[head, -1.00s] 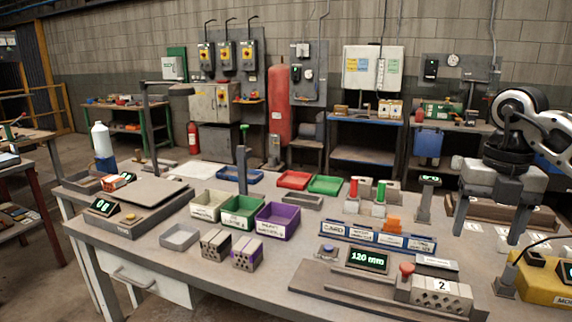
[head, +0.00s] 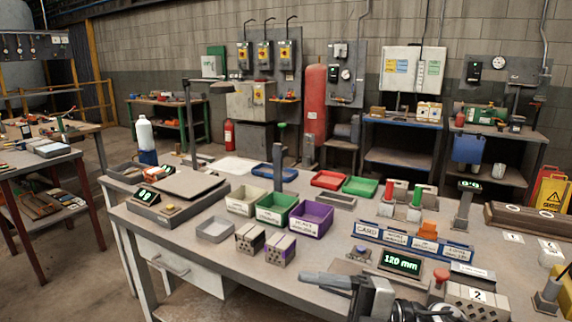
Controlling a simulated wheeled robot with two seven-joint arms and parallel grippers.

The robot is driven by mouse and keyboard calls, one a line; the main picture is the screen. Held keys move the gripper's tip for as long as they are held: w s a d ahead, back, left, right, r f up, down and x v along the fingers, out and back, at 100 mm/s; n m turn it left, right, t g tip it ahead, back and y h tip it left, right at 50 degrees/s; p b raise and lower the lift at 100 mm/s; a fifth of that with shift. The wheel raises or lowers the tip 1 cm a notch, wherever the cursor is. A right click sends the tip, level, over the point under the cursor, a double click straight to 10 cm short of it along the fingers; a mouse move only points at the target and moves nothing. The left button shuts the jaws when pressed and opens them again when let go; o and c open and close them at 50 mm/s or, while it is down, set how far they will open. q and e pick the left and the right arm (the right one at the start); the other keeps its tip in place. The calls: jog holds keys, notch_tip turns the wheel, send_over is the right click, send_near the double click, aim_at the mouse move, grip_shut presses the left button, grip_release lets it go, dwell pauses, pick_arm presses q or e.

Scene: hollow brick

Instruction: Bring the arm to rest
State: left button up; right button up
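My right gripper (head: 318,284) is low at the bottom of the head view, over the front part of the workbench (head: 200,258). It points left, seen side-on, and its grey finger overlaps the bench in the picture. I cannot tell whether its fingers are apart, and I see nothing held in it. My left gripper is out of view.
Two hollow bricks (head: 264,246) stand near the front edge, beside a grey tray (head: 215,229) and white, green and purple bins (head: 311,219). A 120 mm display (head: 400,263) and a brick marked 2 (head: 477,299) are right of my gripper.

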jog(key=s+d+f+m+t+h, duration=0.1)
jog(key=d+f+m+t+h, duration=0.45)
jog(key=m, duration=0.55)
jog(key=d+f+m+t+h, duration=0.2)
jog(key=f+m+t+h, duration=0.55)
jog(key=m, duration=0.35)
jog(key=s+d+f+m+g+h, duration=0.3)
jog(key=s+f+m+g, duration=0.2)
jog(key=s+f, duration=0.7)
jog(key=shift+d+f+m+g, duration=0.15)
jog(key=shift+f+m+g, duration=0.15)
jog(key=shift+f, duration=0.5)
